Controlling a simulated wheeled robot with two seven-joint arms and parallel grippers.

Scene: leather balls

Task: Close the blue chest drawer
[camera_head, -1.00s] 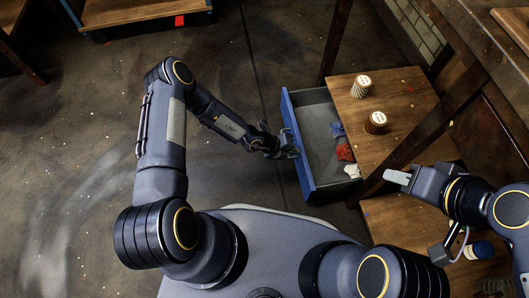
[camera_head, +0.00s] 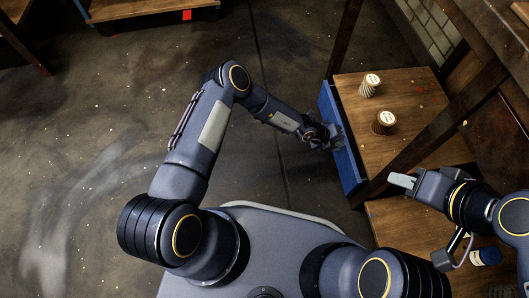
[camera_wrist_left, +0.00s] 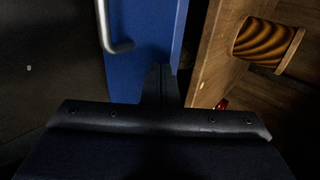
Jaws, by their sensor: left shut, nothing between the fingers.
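The blue drawer front (camera_head: 349,172) stands close against the wooden chest (camera_head: 392,112) in the head view, with its inside hidden. In the left wrist view the blue front (camera_wrist_left: 146,58) carries a grey metal handle (camera_wrist_left: 108,30). A narrow dark gap seems to lie between the blue panel and the wood (camera_wrist_left: 215,55). My left gripper (camera_head: 337,137) is shut and empty, its fingertips at the blue front near the handle's right side. I cannot tell whether they touch it. My right gripper (camera_head: 403,181) hangs over the chest's near end, away from the drawer.
Two striped cups (camera_head: 370,86) (camera_head: 383,122) stand on the chest top; one striped cup also shows in the wrist view (camera_wrist_left: 264,46). A dark wooden post (camera_head: 415,140) rises by the chest. A blue bottle (camera_head: 486,257) lies at lower right. The floor to the left is clear.

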